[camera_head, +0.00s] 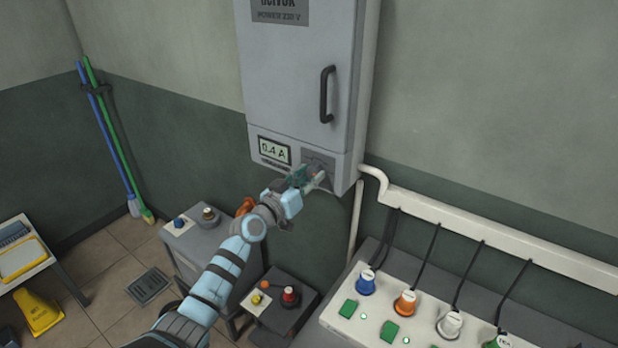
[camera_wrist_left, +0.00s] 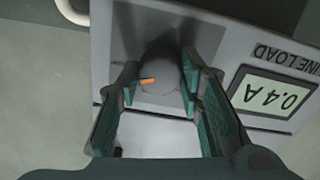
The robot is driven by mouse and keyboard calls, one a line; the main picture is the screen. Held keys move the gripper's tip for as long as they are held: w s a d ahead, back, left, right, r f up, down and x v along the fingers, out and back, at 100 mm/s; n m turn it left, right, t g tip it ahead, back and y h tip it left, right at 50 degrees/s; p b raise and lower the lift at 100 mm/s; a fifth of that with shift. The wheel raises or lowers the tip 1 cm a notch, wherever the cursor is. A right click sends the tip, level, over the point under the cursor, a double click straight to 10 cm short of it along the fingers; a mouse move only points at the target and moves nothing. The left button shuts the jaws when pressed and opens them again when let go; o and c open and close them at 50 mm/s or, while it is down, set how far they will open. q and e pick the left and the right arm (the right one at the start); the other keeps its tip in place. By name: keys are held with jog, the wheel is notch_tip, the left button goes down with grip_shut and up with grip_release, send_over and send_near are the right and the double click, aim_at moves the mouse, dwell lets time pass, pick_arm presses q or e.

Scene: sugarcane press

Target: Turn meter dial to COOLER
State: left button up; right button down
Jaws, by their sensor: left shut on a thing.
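The grey meter dial (camera_wrist_left: 160,72) shows in the left wrist view, with an orange pointer mark on its face. It sits on a dark plate (camera_wrist_left: 150,25) beside the display (camera_wrist_left: 274,94), which reads 0.4 A; the wrist view shows it upside down. My left gripper (camera_head: 314,178) is at the lower right of the grey wall cabinet (camera_head: 296,75), in front of the dial. In the wrist view its green-padded fingers (camera_wrist_left: 160,82) are on both sides of the dial, shut on it. In the head view the gripper mostly hides the dial. My right gripper is not in view.
The display also shows in the head view (camera_head: 274,151). Below right, a panel has several colored knobs, such as a blue one (camera_head: 366,282) and an orange one (camera_head: 405,303). A small box with a red knob (camera_head: 290,296) stands beneath my arm. A white pipe (camera_head: 480,235) runs along the wall.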

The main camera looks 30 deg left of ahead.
pick_arm(q)
jog(key=n, duration=0.6)
jog(key=shift+d+p, duration=0.1)
jog(key=shift+p, duration=0.2)
jog(key=n, duration=0.3)
jog(key=shift+n+p, duration=0.35)
jog(key=shift+n, duration=1.65)
jog(key=o, duration=1.2)
